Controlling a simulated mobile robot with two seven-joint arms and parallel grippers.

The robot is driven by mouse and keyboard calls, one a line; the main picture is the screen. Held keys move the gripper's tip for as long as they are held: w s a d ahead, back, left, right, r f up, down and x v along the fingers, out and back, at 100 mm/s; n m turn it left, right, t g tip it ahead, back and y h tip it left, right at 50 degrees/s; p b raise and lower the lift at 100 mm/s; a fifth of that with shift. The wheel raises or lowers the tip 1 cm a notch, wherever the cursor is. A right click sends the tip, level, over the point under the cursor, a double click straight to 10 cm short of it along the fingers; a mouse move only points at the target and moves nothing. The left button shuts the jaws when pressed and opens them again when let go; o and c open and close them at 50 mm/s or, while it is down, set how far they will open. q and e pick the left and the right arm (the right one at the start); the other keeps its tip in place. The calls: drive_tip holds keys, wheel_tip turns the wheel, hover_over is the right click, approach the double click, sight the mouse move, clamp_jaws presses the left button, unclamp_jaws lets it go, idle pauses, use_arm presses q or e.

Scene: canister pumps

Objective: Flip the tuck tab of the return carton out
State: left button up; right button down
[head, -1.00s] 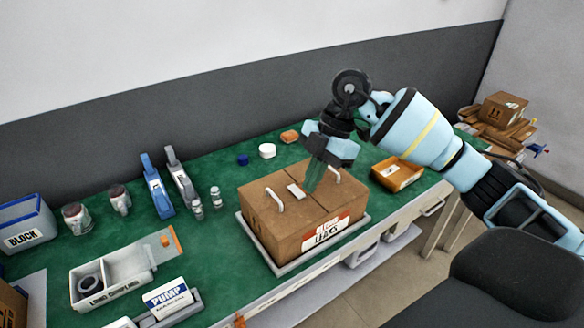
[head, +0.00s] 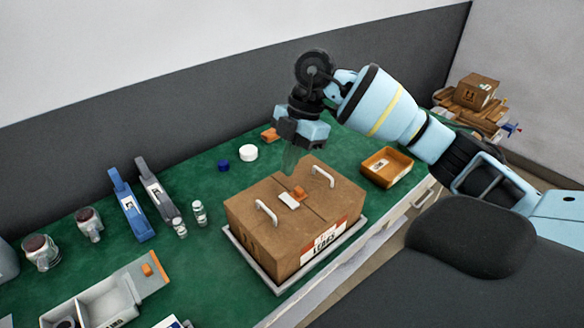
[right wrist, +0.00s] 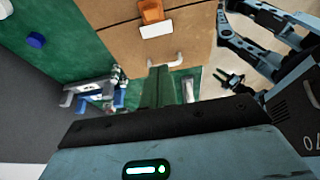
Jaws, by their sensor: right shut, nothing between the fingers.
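The brown return carton (head: 258,232), with a "LEAKS" label (head: 325,243), sits on a pale tray (head: 284,283) on the green bench. Two white handles (head: 266,211) stand on its top, and a small white tab (head: 289,201) with an orange piece (head: 299,192) lies between them. The right wrist view also shows the white tab (right wrist: 156,31) and the orange piece (right wrist: 151,11). My right gripper (head: 291,163) is shut and empty, pointing down near the carton's back edge, apart from the tab.
An orange-brown tray (head: 386,167) stands right of the carton. A white round container (head: 248,152), a blue cap (head: 223,165) and small vials (head: 199,213) stand behind and left. A grey divided box (head: 95,302) is at front left. Green bench shows between them.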

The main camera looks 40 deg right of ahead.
sight(306, 190)
drive_tip(key=x, duration=0.7)
drive_tip(key=shift+a+f, duration=0.15)
drive_tip(key=shift+f, duration=0.25)
drive_tip(key=shift+d+f, duration=0.15)
drive_tip(key=shift+d, duration=0.45)
drive_tip(key=shift+d+f, duration=0.15)
drive_tip(key=shift+d, duration=0.5)
use_arm(q)
drive_tip(key=shift+w+r, duration=0.2)
drive_tip(key=shift+w, duration=0.1)
use_arm(e)
drive_tip(key=shift+w+d, duration=0.1)
drive_tip(key=shift+d, duration=0.55)
drive_tip(key=d, duration=0.4)
drive_tip(key=shift+w, duration=0.15)
use_arm(q)
drive_tip(key=shift+w+r, duration=0.1)
drive_tip(key=shift+r, duration=0.05)
